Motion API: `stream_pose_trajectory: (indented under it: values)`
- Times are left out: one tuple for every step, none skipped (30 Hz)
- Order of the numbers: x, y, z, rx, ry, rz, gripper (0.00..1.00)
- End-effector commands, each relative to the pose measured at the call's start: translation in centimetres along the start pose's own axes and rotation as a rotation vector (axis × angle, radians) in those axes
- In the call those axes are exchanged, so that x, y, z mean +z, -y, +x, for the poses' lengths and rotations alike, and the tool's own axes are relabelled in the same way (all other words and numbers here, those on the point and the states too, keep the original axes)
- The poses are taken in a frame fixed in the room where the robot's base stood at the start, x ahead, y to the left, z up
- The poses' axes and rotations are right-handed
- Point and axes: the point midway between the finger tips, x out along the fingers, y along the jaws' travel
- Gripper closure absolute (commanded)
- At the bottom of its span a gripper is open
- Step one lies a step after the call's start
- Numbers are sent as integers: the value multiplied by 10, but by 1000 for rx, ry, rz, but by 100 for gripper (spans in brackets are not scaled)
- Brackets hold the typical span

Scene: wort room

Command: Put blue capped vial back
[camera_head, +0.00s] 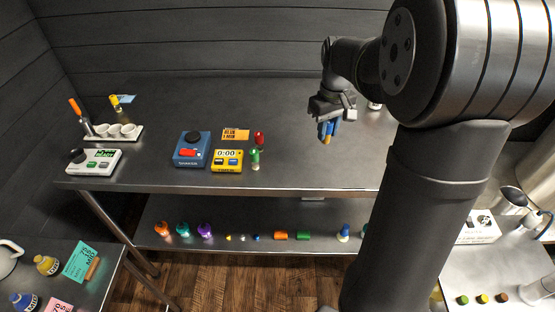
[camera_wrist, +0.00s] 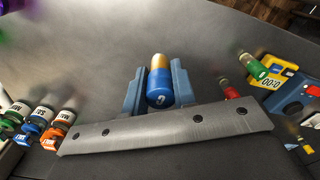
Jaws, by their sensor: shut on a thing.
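My gripper (camera_head: 328,130) is shut on the blue capped vial (camera_wrist: 159,82). In the wrist view its blue cap faces the camera between the blue fingers, and its yellowish body points away. In the head view the vial (camera_head: 326,140) shows as a small yellow part under the fingers, in the air over the right part of the dark bench (camera_head: 300,170). A green vial (camera_head: 254,158) and a red vial (camera_head: 258,138) stand to the left of my gripper, apart from it. They also show at the right of the wrist view.
A blue device (camera_head: 192,148), a yellow timer (camera_head: 228,161) and an orange label (camera_head: 236,134) are mid-bench. A white rack (camera_head: 113,135) and a scale (camera_head: 95,161) stand left. Several labelled bottles (camera_wrist: 40,118) show in the wrist view.

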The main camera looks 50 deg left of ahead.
Motion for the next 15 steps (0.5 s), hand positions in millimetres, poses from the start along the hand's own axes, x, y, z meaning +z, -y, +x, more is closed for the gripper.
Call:
stream_pose_trajectory:
  values:
    - [-3, 8, -1, 0, 0, -30, 92]
    - [-5, 12, -2, 0, 0, -45, 92]
    - [-6, 15, -2, 0, 0, -60, 92]
    - [-7, 17, -2, 0, 1, -68, 92]
    - [-9, 20, -1, -1, 1, -75, 92]
    - [-12, 24, 1, -1, 1, -82, 92]
    - [-15, 27, 3, -1, 2, -85, 92]
    - [-19, 30, 6, -1, 3, -86, 92]
    - [-24, 36, 11, -2, 4, -86, 92]
    - [-29, 41, 15, -2, 4, -88, 92]
    - [-34, 45, 20, -2, 3, -86, 92]
    - [-41, 52, 26, -2, 4, -87, 92]
    - [-46, 56, 30, -2, 4, -86, 92]
    - [-51, 61, 34, -2, 5, -86, 92]
    - [-58, 67, 40, -1, 4, -86, 92]
